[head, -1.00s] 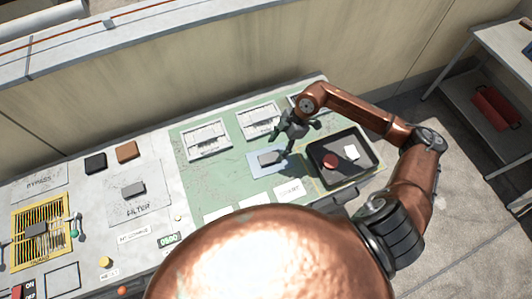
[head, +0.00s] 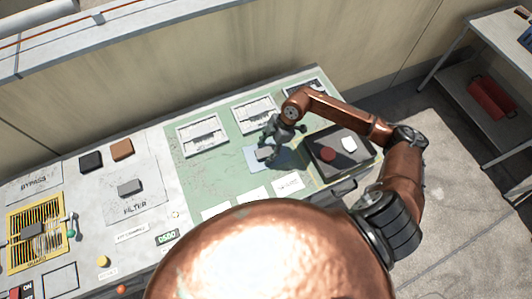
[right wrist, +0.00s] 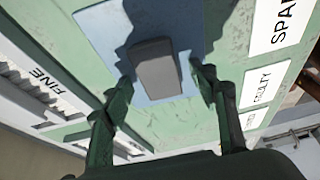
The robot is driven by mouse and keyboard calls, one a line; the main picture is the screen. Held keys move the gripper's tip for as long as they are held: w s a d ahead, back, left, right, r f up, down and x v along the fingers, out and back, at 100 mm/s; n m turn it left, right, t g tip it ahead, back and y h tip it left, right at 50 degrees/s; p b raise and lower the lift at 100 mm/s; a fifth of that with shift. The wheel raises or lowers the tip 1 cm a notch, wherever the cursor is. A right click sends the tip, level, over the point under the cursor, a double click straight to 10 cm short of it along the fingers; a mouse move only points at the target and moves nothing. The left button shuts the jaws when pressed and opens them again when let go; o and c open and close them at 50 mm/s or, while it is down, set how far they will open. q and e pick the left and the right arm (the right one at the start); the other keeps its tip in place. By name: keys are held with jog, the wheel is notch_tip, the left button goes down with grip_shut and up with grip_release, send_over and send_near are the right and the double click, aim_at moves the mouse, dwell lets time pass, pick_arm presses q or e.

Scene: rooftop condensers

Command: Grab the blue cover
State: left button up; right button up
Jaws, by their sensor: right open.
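The blue cover (head: 252,161) is a flat light-blue plate with a grey block-shaped grip on top. It lies on the green panel area of the bench, and my right arm partly hides it in the head view. In the right wrist view the cover (right wrist: 105,28) shows with its grey grip (right wrist: 157,70). My right gripper (head: 268,146) is open over it. In the wrist view its two fingers (right wrist: 160,78) stand on either side of the grey grip, with gaps showing. My left gripper is not in view.
A dark tray (head: 330,180) right of the cover holds a red round piece (head: 328,154) and a white piece (head: 349,144). White-framed slots (head: 203,137) line the back. A grey block (head: 130,187) sits at FILTER. A wall (head: 230,60) runs behind the bench.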

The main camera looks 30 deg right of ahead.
jog(key=shift+f, duration=0.25)
jog(key=shift+c, duration=0.5)
jog(key=shift+s+f, duration=0.1)
jog(key=c, duration=1.3)
